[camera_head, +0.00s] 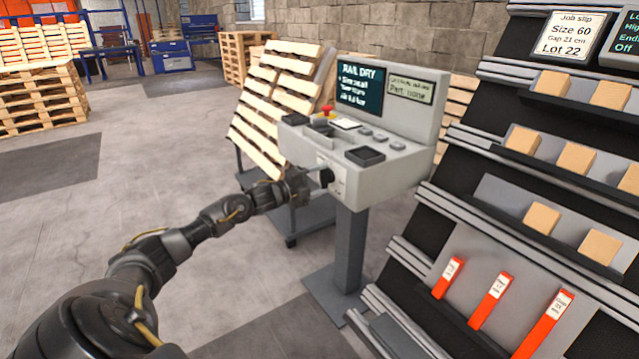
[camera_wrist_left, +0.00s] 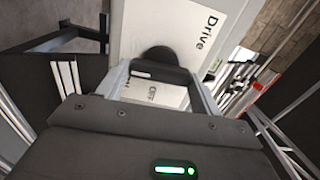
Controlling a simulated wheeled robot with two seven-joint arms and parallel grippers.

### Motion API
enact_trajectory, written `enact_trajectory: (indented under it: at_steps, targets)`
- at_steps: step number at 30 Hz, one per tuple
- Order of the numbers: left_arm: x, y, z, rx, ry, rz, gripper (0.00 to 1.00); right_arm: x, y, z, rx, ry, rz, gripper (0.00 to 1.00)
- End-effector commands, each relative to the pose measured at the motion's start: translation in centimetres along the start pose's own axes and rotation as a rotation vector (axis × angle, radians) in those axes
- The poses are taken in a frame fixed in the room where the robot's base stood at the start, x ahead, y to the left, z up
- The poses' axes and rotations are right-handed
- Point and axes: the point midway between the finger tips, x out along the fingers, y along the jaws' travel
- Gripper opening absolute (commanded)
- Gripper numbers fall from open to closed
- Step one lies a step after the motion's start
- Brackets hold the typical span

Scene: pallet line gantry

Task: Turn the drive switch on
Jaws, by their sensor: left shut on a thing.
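The drive switch is a round black knob (camera_head: 327,177) on the front face of the grey console (camera_head: 405,172). In the left wrist view the knob (camera_wrist_left: 157,56) sits on a pale plate marked "Drive" (camera_wrist_left: 207,32), and "OFF" can be read below it. My left gripper (camera_head: 314,178) reaches the console front from the left and is shut on the knob; its fingers (camera_wrist_left: 160,76) lie either side of it in the left wrist view. The fingers partly hide the knob and plate. My right gripper is not in view.
The console top carries a red emergency button (camera_head: 327,110), black trays (camera_head: 365,156) and a screen (camera_head: 360,88) reading "RAIL DRY". A rack (camera_head: 455,215) with wooden blocks and orange pieces stands close on the right. A cart with slatted pallets (camera_head: 262,122) is behind.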

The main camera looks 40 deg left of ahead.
Motion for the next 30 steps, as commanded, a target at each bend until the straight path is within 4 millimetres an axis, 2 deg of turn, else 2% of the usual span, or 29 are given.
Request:
enact_trajectory:
  at_steps: [20, 21, 26, 30]
  targets:
    - [0.0, 0.22, -0.06, 0.061, 0.001, 0.004, 0.43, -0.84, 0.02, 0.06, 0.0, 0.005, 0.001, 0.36]
    - [0.0, 0.22, -0.06, 0.061, 0.001, 0.004, 0.68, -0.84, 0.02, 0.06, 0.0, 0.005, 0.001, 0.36]
    - [0.01, 0.16, -0.05, 0.06, 0.001, 0.003, 0.87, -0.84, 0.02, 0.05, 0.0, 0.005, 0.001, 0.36]
    - [0.03, 0.11, -0.05, 0.059, 0.001, 0.002, 0.87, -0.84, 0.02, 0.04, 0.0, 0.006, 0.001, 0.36]
